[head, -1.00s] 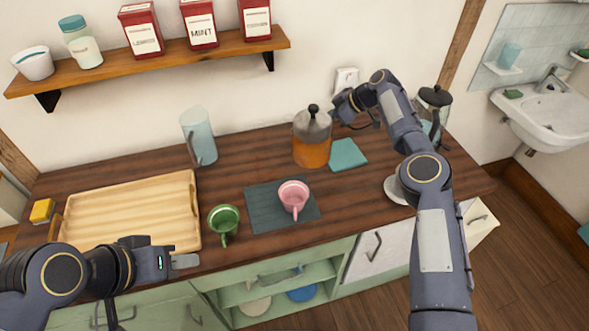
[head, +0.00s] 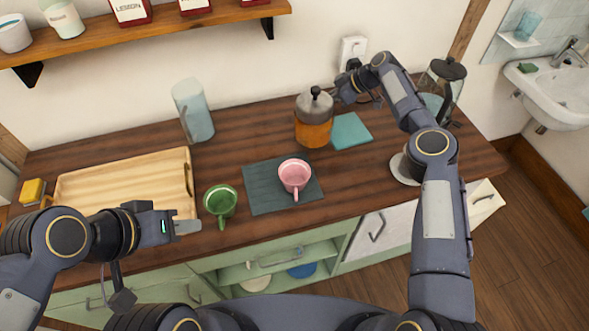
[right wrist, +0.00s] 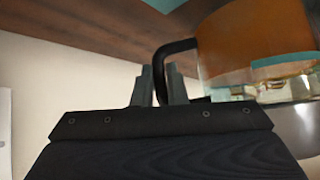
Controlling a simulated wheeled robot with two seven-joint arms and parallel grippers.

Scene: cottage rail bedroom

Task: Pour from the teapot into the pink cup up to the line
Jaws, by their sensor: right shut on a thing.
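The teapot (head: 313,133) is a glass pot of amber liquid with a grey upper part and a black lid knob. It stands upright at the back of the wooden counter. My right gripper (head: 346,92) is at its right side. In the right wrist view, the fingers (right wrist: 160,88) are at the black handle (right wrist: 166,62), shut on it. The pink cup (head: 295,176) stands upright on a dark mat (head: 262,190), in front of the teapot. I cannot make out a line in it. My left gripper (head: 187,227) is empty near the counter's front edge; its finger gap is not clear.
A green cup (head: 221,203) stands left of the mat. A wooden tray (head: 125,190) lies further left, and a glass pitcher (head: 194,112) stands behind. A teal cloth (head: 351,131) lies right of the teapot. A black-lidded glass pot (head: 441,85) stands behind my right arm.

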